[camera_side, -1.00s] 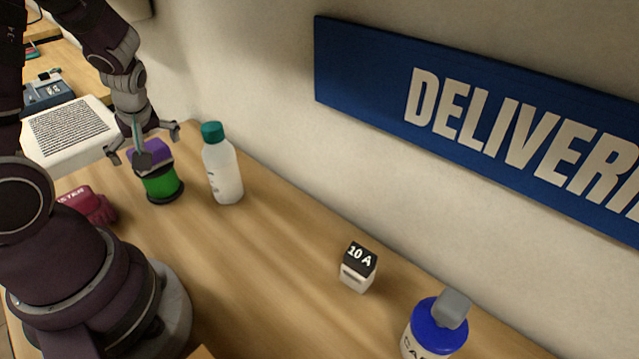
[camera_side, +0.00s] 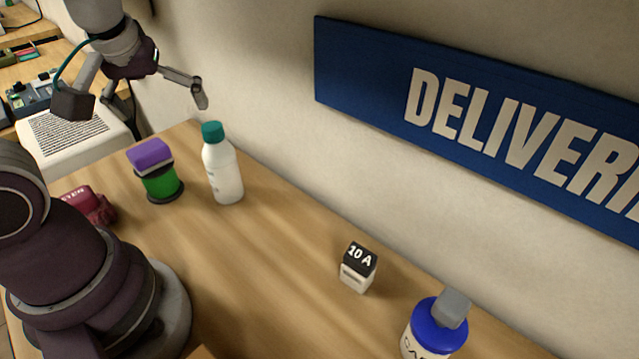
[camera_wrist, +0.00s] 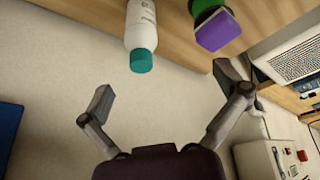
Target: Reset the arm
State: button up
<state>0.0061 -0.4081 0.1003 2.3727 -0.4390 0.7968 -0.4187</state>
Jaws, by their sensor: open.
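My gripper (camera_side: 165,105) is raised above the far left end of the table, open and empty, with its fingers spread wide. It also shows in the wrist view (camera_wrist: 165,88), with nothing between its fingers. A purple block (camera_side: 150,152) rests on top of a green spool with dark rims (camera_side: 162,184), below the gripper and apart from it. In the wrist view the purple block (camera_wrist: 218,32) lies beyond the right finger.
A white bottle with a teal cap (camera_side: 222,172) stands right of the spool. A black and white "10 A" block (camera_side: 357,267), a blue-topped bottle with a grey piece on it (camera_side: 436,325) and a dark red item (camera_side: 88,207) are on the wooden table (camera_side: 270,265). The table's middle is clear.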

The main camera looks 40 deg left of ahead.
jog(key=s+d+r+m+t+h, duration=0.1)
jog(key=d+m+t+h, duration=0.1)
jog(key=d+m, duration=0.7)
jog(key=shift+r+m+h, duration=0.3)
jog(key=shift+m+h, duration=0.3)
jog(key=shift+h, duration=0.1)
